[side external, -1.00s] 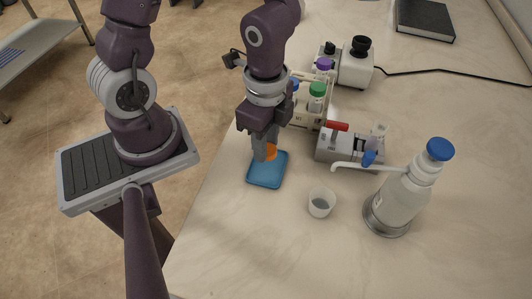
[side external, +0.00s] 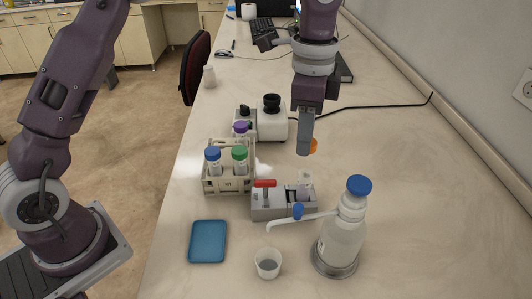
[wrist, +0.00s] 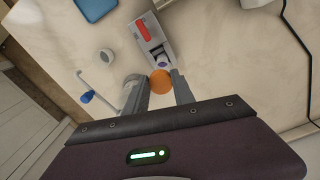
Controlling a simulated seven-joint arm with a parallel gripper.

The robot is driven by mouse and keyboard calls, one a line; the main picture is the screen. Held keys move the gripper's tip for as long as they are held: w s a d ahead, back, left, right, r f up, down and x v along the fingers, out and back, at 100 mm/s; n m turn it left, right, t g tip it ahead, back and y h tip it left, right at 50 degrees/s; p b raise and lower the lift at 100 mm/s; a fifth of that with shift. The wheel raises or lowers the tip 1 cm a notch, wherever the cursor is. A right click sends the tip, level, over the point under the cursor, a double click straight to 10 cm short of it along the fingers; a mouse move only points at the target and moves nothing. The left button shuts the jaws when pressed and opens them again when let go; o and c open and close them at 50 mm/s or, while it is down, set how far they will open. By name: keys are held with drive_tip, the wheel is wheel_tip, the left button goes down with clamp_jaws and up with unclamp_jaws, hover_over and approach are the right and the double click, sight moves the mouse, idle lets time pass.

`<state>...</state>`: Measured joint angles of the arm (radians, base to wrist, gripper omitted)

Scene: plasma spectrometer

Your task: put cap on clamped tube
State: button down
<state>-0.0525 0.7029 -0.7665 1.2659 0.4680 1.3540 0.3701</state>
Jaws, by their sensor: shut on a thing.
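My gripper (side external: 306,147) is shut on an orange cap (side external: 313,146), held in the air above and behind the clamp block. The cap also shows between the fingertips in the wrist view (wrist: 160,82). The grey clamp block (side external: 268,207) with a red lever (side external: 264,183) stands on the table. A clear tube (side external: 304,182) stands upright at its right end, open at the top as far as I can see. In the wrist view the clamp (wrist: 154,38) lies just beyond the cap, and the cap partly hides the tube end.
A blue tray (side external: 207,242) lies empty at front left. A rack (side external: 228,180) holds tubes with blue, green and purple caps. A wash bottle (side external: 341,240) with a long spout stands close right of the clamp, beside a small cup (side external: 268,263). A white device (side external: 271,119) stands behind.

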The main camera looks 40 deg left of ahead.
drive_tip(key=shift+w+d, duration=0.15)
drive_tip(key=shift+w, duration=0.1)
drive_tip(key=shift+f, duration=3.05)
drive_tip(key=shift+f, duration=0.15)
drive_tip(key=c, duration=0.5)
unclamp_jaws()
drive_tip(key=shift+r, duration=3.5)
clamp_jaws()
